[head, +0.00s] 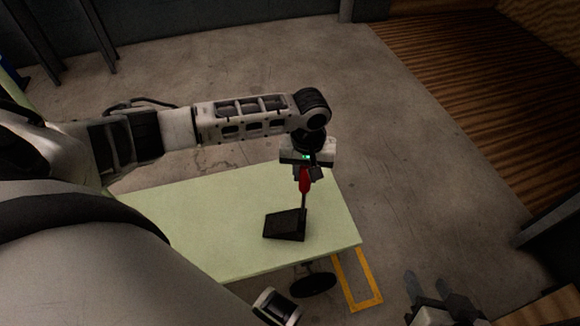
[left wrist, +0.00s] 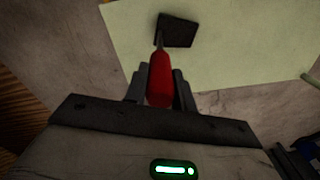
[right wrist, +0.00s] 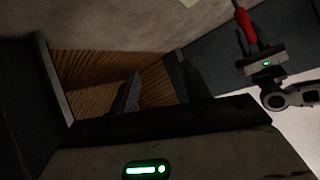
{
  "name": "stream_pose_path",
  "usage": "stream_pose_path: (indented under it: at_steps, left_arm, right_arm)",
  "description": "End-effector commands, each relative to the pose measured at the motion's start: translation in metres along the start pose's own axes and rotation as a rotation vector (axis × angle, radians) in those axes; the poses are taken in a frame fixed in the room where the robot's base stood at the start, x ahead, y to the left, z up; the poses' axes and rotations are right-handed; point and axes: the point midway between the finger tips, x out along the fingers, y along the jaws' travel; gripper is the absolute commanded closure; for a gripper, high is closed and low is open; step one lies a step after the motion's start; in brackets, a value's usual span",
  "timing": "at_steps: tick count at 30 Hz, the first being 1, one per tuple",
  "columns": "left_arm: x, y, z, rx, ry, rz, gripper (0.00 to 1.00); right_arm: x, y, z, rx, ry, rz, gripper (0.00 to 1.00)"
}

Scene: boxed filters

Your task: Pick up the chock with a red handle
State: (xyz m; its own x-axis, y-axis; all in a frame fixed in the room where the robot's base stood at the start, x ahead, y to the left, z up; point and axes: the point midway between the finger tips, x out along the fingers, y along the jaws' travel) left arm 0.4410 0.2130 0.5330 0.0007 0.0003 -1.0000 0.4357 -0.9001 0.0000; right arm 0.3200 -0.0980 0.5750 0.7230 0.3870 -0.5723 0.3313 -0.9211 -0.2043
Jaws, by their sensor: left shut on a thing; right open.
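The chock is a dark wedge (head: 285,225) with a thin rod rising to a red handle (head: 304,182). In the head view it shows over the pale green table near its right end; I cannot tell whether its base touches the top. My left gripper (head: 303,174) is above it, shut on the red handle, and in the left wrist view the handle (left wrist: 160,80) sits between its fingers with the dark wedge (left wrist: 178,31) beyond. My right gripper (head: 428,284) is open and empty at the lower right, away from the table; its fingers also show in the right wrist view (right wrist: 160,82).
The pale green table (head: 190,215) is otherwise bare where visible. A yellow floor marking (head: 366,288) lies by its right end. A ribbed brown wooden surface (head: 480,110) is at the right. Open concrete floor (head: 400,170) lies between them.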

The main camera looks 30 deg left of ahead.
Motion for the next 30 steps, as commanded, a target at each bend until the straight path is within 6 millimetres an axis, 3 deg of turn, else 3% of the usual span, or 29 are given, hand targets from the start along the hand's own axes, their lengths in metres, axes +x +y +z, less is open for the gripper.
stream_pose_path:
  at_steps: [10,20,30]
  left_arm:
    - [-0.009,0.001,-0.001,0.0,0.003,0.003,1.0]
    - [-0.038,-0.002,0.001,-0.002,0.001,0.002,1.0]
    - [-0.084,-0.025,0.03,-0.001,0.002,0.002,1.0]
  right_arm:
    - [-0.001,0.0,0.0,-0.001,-0.009,0.0,0.52]
    - [-0.003,0.004,0.01,0.002,-0.075,0.012,0.52]
    - [-0.03,0.003,-0.029,-0.006,0.016,0.046,0.52]
